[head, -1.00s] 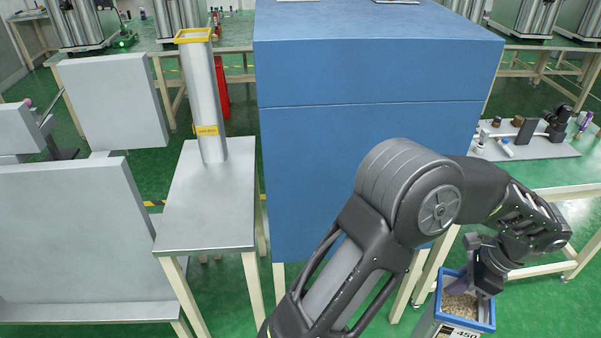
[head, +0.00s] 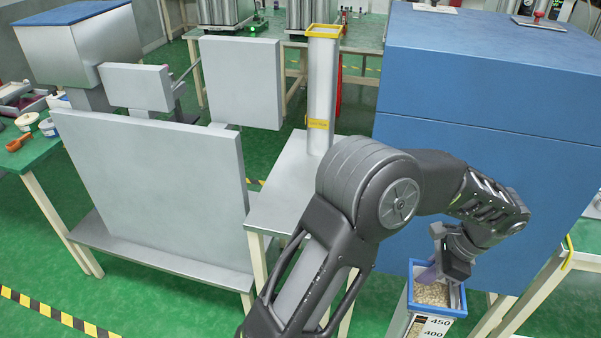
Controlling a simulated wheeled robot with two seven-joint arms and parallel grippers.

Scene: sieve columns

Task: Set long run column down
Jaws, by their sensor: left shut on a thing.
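My left gripper (head: 447,270) is shut on the rim of a box-shaped column (head: 439,319) at the lower right. This column has a blue top rim, pale grains inside and a scale marked 450 and 400. It looks about upright; its lower part is cut off by the picture edge, so its base is hidden. A tall silver column (head: 321,85) with a yellow rim and a small yellow label stands upright on a narrow metal-topped table (head: 283,190). The label is too small to read. My right gripper is not in view.
A large blue cabinet (head: 480,90) stands behind my arm. Grey upright panels (head: 160,180) stand on a low bench at the left. A green table (head: 25,150) with tubs is at the far left. Green floor (head: 140,290) is open at the lower left, with striped tape.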

